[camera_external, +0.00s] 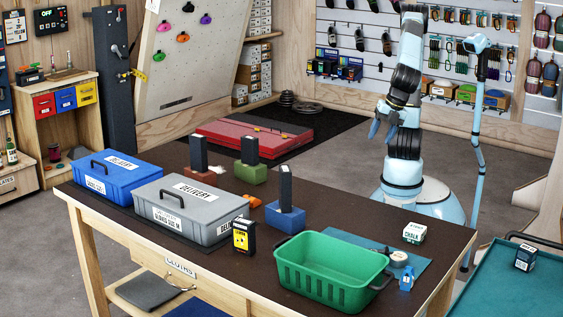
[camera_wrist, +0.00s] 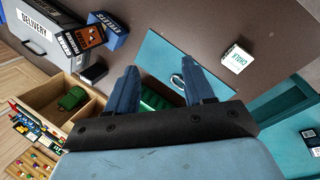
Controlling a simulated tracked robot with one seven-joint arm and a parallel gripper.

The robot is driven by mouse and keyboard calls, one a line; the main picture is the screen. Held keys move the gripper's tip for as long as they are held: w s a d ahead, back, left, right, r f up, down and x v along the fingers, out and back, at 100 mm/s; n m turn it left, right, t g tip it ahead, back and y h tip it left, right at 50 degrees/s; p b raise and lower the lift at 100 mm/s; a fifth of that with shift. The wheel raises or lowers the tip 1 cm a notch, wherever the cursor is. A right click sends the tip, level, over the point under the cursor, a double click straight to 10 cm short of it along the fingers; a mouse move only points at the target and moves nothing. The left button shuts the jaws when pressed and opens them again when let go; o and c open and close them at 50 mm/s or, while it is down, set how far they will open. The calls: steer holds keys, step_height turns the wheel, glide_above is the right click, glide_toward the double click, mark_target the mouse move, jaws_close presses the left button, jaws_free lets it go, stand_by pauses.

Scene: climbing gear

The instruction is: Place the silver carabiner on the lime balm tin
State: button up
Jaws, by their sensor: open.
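My gripper (camera_external: 378,125) is raised above and behind the far side of the table, open and empty. In the wrist view its two blue fingers (camera_wrist: 165,88) stand wide apart. A small silver loop, which looks like the silver carabiner (camera_wrist: 178,82), lies on the teal mat (camera_wrist: 165,47), partly hidden by the right finger. In the external view the mat (camera_external: 345,239) is behind the green basket and bears a small round pale thing (camera_external: 398,259), possibly the balm tin. Its lime colour does not show, and I cannot make out the carabiner clearly there.
A green basket (camera_external: 320,283) stands at the table's front right. A chalk box (camera_external: 414,232) and a small blue item (camera_external: 406,279) are near the mat. The grey delivery box (camera_external: 190,205), blue box (camera_external: 113,172) and several upright dark blocks crowd the left and back.

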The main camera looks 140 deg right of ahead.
steer(key=s+d+r+m+t+y, duration=0.1)
steer(key=s+d+m+t, duration=0.1)
steer(key=s, duration=0.4)
steer(key=s+d+r+m+t+y, duration=0.1)
steer(key=s+d+m+t+y, duration=0.1)
steer(key=s+d+m, duration=0.2)
steer(key=s+m, duration=0.2)
steer(key=s, duration=0.1)
steer(key=shift+s+r+y, duration=0.2)
steer(key=shift+r+y, duration=0.05)
steer(key=shift+y, duration=0.05)
steer(key=shift+o, duration=0.2)
stand_by(0.9)
